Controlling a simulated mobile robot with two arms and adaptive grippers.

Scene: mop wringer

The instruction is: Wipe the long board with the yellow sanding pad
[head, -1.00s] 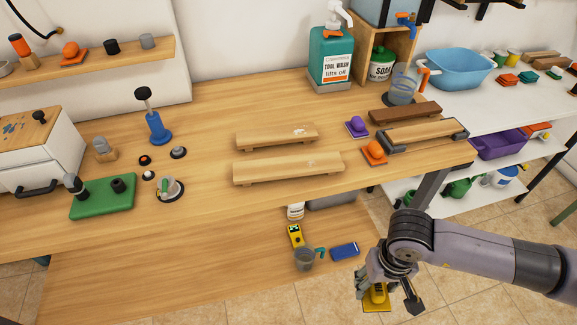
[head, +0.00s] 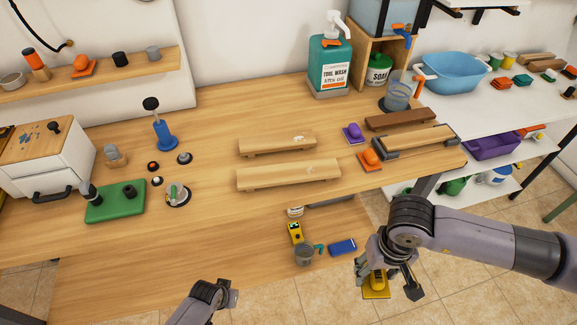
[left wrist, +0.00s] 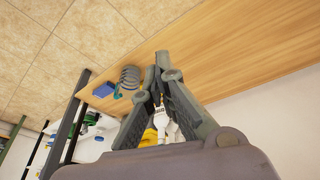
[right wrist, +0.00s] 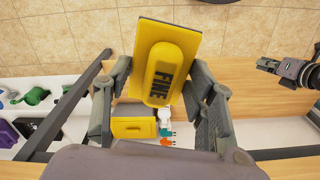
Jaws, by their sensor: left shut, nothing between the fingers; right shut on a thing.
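The yellow sanding pad (head: 376,284), marked FINE, is in my right gripper (head: 370,272), low in front of the workbench. In the right wrist view the pad (right wrist: 165,70) sits between the two fingers, its flat yellow plate facing away from the palm. The longest board (head: 288,176) lies on low feet near the bench's front edge, with a shorter pale board (head: 277,145) with a whitish mark behind it. My right gripper is apart from both boards. My left gripper (left wrist: 160,78) is shut and empty; in the head view its arm shows at the bottom.
A lower shelf holds a yellow device (head: 295,233), a grey cup (head: 305,253) and a blue block (head: 342,247). An orange pad (head: 370,160) and purple pad (head: 353,133) lie right of the boards. A green base (head: 115,202) stands left.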

